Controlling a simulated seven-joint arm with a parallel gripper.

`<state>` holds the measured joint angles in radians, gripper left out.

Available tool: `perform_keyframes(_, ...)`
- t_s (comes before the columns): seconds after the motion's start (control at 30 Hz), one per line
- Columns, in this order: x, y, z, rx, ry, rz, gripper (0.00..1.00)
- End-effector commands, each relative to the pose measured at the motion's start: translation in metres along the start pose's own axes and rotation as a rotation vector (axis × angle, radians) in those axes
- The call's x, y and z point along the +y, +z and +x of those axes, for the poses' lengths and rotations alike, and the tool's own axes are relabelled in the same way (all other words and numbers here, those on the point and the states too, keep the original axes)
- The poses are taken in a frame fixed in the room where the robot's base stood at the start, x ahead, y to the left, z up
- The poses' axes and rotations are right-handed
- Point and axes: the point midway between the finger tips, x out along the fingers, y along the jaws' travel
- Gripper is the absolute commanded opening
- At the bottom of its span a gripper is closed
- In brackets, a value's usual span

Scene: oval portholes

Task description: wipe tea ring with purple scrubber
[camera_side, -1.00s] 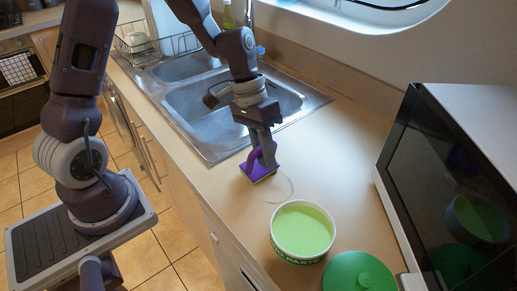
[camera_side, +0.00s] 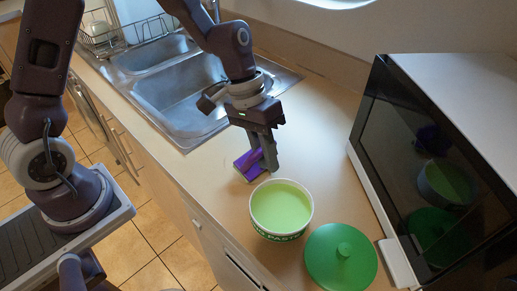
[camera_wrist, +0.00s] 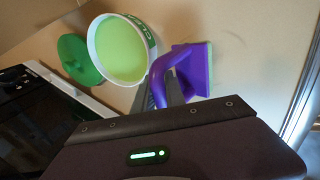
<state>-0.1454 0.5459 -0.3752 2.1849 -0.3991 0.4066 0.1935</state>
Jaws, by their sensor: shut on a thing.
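The purple scrubber (camera_side: 246,163) has a looped handle and a flat base. My gripper (camera_side: 265,168) is shut on its handle and holds it low at the counter, just behind the tub. In the wrist view the scrubber (camera_wrist: 199,70) sits at the fingertips (camera_wrist: 162,92), with a thin green edge along its right side. I cannot tell whether its base lies flat on the counter. The tea ring is not clear in the side view; the scrubber and fingers cover the area where it showed earlier. Faint marks (camera_wrist: 232,50) on the counter right of the scrubber may belong to it.
An open tub of light green paste (camera_side: 281,209) stands close in front of the scrubber. A green lid (camera_side: 340,258) lies beside it, and a dark-fronted microwave (camera_side: 415,170) stands at the right. The metal sink (camera_side: 190,95) is behind. Bare counter (camera_side: 325,150) lies between tub and microwave.

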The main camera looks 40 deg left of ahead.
Motion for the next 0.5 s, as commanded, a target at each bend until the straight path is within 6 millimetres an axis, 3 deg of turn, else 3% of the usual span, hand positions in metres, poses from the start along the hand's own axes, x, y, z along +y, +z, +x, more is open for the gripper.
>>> perform_keyframes(0.13, -0.002, 0.0, -0.002, -0.001, 0.0, -0.002, 0.0)
perform_keyframes(0.5, -0.034, 0.001, -0.01, -0.002, 0.0, -0.002, 0.0)
